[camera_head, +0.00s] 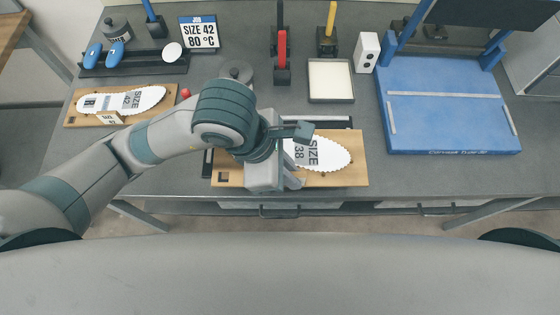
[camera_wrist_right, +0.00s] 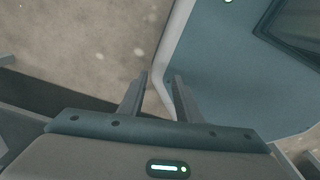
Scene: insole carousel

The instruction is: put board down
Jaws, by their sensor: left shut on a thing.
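A wooden board (camera_head: 357,170) carries a white insole (camera_head: 335,154) marked SIZE 38. It is near the front edge of the table, in the middle of the head view. My left gripper (camera_head: 291,181) is shut on this board near its front edge, and my wrist hides much of its left half. I cannot tell whether the board touches the table top. A second wooden board (camera_head: 75,121) with an insole marked SIZE 42 lies on the table at the left. My right gripper (camera_wrist_right: 156,98) shows in the right wrist view, fingers apart and empty.
A blue press base (camera_head: 450,125) stands at the right. A light square tray (camera_head: 330,80), a white box (camera_head: 366,52), and red and yellow handled tools stand behind. A SIZE 42 80 °C sign (camera_head: 199,32) is at the back left. Bare table lies between board and press.

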